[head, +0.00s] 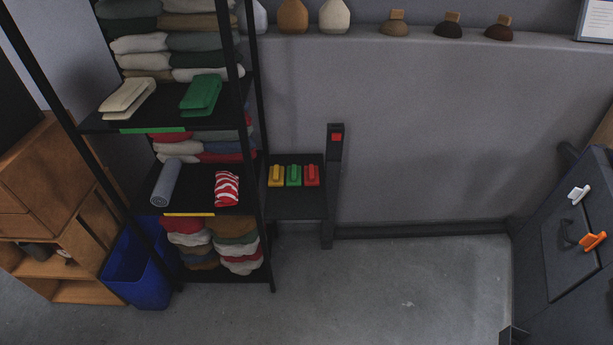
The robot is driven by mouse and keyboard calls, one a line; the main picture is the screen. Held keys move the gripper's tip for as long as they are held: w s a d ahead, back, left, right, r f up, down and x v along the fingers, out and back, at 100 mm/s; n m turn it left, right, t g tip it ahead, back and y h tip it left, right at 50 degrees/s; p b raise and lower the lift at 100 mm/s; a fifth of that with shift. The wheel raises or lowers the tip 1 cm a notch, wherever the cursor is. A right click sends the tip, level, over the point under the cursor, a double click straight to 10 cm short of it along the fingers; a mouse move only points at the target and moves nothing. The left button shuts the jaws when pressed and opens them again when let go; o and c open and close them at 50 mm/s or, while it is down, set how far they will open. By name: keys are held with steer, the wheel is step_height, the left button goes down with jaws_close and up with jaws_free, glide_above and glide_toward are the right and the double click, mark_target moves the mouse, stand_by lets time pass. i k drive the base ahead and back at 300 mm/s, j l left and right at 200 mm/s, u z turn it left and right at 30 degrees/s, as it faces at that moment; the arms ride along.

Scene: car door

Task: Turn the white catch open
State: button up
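The white catch (578,194) is a small white piece on the dark door panel (558,262) at the far right of the head view. An orange catch (594,241) sits just below it on the same panel. A dark curved handle (567,236) is to the left of the orange catch. The white catch looks tilted, but I cannot tell its exact position. My gripper does not show in the head view.
A black shelf rack (205,128) with folded cloth stands at the left. A blue bin (136,268) and wooden cabinet (50,200) are beside it. A small stand (297,206) holds yellow, green and red blocks. The grey floor (400,290) in the middle is clear.

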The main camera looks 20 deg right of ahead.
mark_target(577, 194)
steer(key=z, duration=1.6)
steer(key=j, duration=0.5)
steer(key=i+j, duration=0.45)
steer(key=j, duration=0.25)
steer(key=i+j+z, duration=0.1)
steer(key=i+j, duration=0.35)
steer(key=j, duration=0.25)
steer(key=i+j+z, duration=0.1)
steer(key=j, duration=0.3)
steer(key=i+j, duration=0.15)
steer(key=i, duration=0.45)
steer(key=i+j, duration=0.15)
steer(key=i, duration=0.45)
steer(key=z, duration=0.05)
